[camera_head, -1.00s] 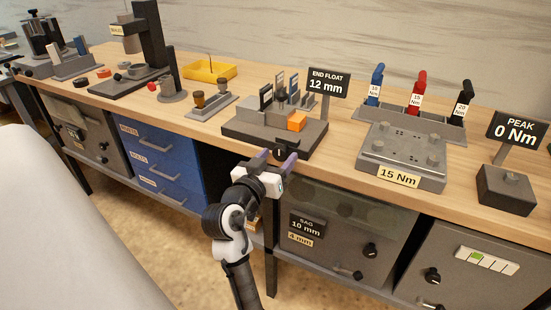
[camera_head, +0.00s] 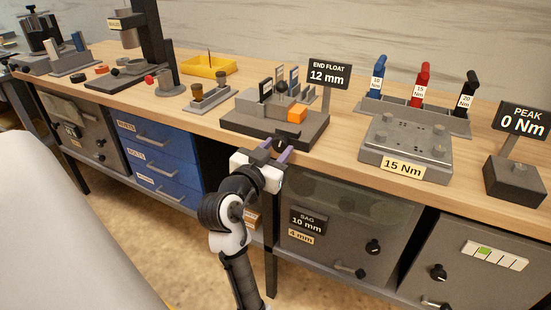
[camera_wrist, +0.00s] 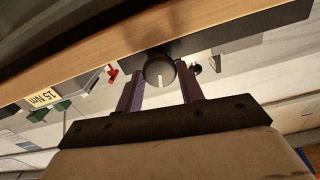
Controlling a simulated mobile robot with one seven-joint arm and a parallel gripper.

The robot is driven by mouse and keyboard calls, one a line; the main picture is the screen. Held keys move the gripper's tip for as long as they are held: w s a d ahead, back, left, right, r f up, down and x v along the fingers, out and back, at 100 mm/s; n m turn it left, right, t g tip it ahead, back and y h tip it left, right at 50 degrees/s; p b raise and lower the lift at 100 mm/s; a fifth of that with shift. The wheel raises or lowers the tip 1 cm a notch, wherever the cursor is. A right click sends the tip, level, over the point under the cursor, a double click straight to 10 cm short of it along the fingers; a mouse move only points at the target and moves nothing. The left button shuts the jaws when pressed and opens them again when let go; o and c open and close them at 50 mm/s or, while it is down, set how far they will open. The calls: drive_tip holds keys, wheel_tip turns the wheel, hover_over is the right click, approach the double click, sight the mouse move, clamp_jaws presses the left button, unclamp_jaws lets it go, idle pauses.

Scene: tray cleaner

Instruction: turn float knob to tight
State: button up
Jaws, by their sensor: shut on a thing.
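The end float fixture (camera_head: 262,130) is a dark block on the bench's front edge, with an orange block on top. Its sign (camera_head: 328,73) reads "END FLOAT 12 mm". The float knob (camera_wrist: 159,71) is a round dark knob with a pale mark on its face, in the wrist view. My gripper (camera_head: 276,149) is at the fixture's front face. In the wrist view my gripper (camera_wrist: 160,80) has one finger on each side of the knob and is shut on it. In the head view the fingers mostly hide the knob.
To the right are a plate marked 15 Nm (camera_head: 407,150), a rack of torque tools (camera_head: 440,120) and a peak meter (camera_head: 515,184). A sag cabinet (camera_head: 335,225) is below the bench. Cups (camera_head: 210,97) and a yellow tray (camera_head: 209,66) are to the left.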

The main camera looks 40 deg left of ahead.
drive_tip(key=m+b, duration=0.4)
drive_tip(key=shift+f+m+b, duration=0.25)
drive_tip(key=shift+m+b, duration=0.05)
drive_tip(key=m+b, duration=0.5)
drive_tip(key=shift+m, duration=0.3)
drive_tip(key=m+b, duration=0.5)
drive_tip(key=m, duration=0.1)
drive_tip(key=shift+b, duration=0.3)
drive_tip(key=shift+r+m+b, duration=0.1)
drive_tip(key=shift+m+b, duration=1.2)
drive_tip(key=shift+m, duration=0.7)
drive_tip(key=shift+d, duration=0.1)
drive_tip(key=o, duration=1)
drive_tip(key=shift+r, duration=0.1)
drive_tip(key=shift+s, duration=0.1)
drive_tip(key=v, duration=1.3)
drive_tip(key=shift+s+d, duration=0.15)
drive_tip(key=shift+s, duration=0.1)
